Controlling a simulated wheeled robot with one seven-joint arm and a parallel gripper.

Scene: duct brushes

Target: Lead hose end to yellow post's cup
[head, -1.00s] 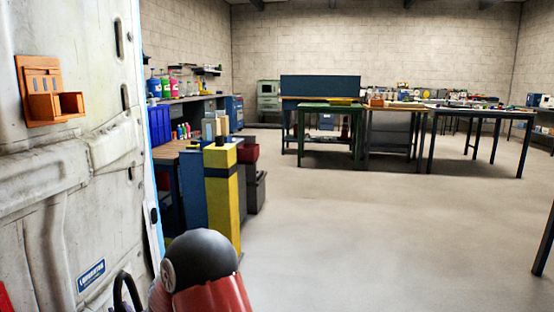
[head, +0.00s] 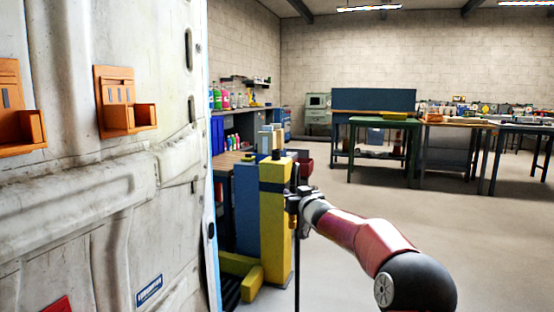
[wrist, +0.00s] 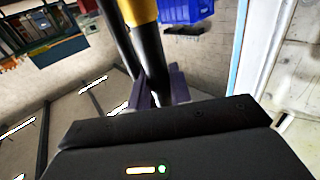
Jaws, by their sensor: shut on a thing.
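The yellow post (head: 275,222) stands left of centre in the head view, with a dark band near its top. I cannot make out its cup. My gripper (head: 293,200) shows just in front of the post's right edge, and its distance from the post is unclear. It is shut on the black hose (head: 297,265), which hangs down below it and pokes up a little above it. In the wrist view, the purple fingers of my gripper (wrist: 160,92) close around the black hose (wrist: 150,62), which has a yellow part at the picture's top. The hose's lower end is out of view.
A white van-like panel (head: 100,210) with orange holders (head: 128,103) fills the left side. A blue post (head: 247,210) stands beside the yellow one, with a low yellow piece (head: 240,268) at the foot. Workbenches (head: 380,125) stand behind. The floor at right is open.

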